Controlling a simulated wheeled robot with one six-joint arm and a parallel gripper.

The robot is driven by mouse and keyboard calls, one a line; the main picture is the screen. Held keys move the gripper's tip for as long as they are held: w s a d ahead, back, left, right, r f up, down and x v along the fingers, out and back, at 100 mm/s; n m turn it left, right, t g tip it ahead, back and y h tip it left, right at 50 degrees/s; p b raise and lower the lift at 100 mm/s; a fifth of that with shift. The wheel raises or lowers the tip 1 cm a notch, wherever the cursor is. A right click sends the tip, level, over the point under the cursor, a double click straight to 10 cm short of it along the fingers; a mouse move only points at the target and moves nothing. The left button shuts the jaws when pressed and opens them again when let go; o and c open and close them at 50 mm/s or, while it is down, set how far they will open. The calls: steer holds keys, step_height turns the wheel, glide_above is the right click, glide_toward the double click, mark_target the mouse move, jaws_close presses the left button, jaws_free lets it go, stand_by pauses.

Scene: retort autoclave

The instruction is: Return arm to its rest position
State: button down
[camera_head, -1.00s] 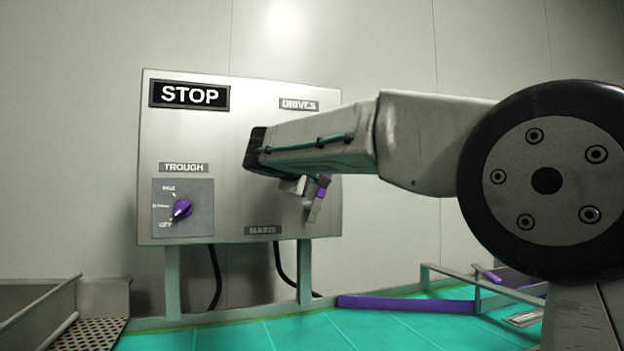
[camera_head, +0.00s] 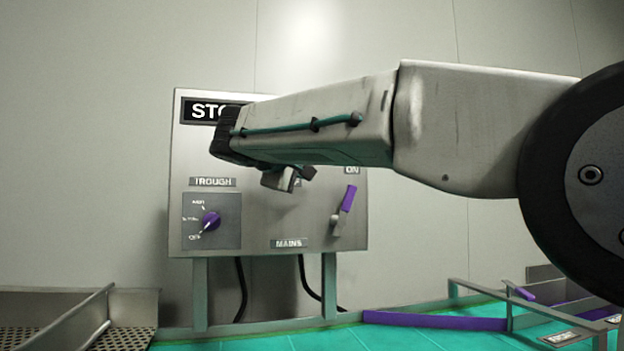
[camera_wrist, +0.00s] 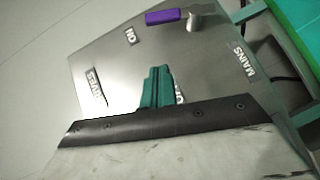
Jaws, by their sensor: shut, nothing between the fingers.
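My arm reaches leftward across the head view in front of a grey control panel (camera_head: 270,236). My gripper (camera_head: 290,180) hangs below the arm's far end, partly hidden by it. In the wrist view the teal fingers of my gripper (camera_wrist: 155,88) are closed together with nothing between them. The mains lever (camera_head: 347,198) has a purple handle that points up toward the ON label (camera_head: 352,170). The lever also shows in the wrist view (camera_wrist: 163,17), apart from the fingers. The arm covers the panel's upper middle and part of the STOP sign (camera_head: 205,111).
The trough knob (camera_head: 210,221), purple, is on the panel's lower left. A metal tray with a perforated floor (camera_head: 148,306) stands at lower left. A teal surface (camera_head: 400,338) with a purple bar (camera_head: 435,320) and metal rails lies below right. The wall space above the arm is clear.

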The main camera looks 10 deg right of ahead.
steer(key=shift+s, duration=0.1)
stand_by(0.4)
step_height(320, 180, down, 11)
steer(key=s+g+y, duration=0.2)
steer(key=g, duration=0.1)
steer(key=s+d+f+g+y, duration=0.1)
steer(key=s+d+f+g, duration=0.2)
steer(key=s+d+f, duration=0.5)
steer(key=s+d+f+m+g+y, duration=0.1)
steer(key=s+d+f+m+y, duration=0.1)
steer(key=s+f, duration=0.4)
steer(key=s+d+f+m+g+y, duration=0.2)
steer(key=s+d+f, duration=0.3)
steer(key=s, duration=0.9)
steer(key=s+d+f+m+g+y, duration=0.2)
steer(key=s+d+f+m, duration=0.2)
steer(key=s+f, duration=0.5)
steer(key=shift+s+d+m, duration=0.3)
steer(key=shift+s, duration=0.6)
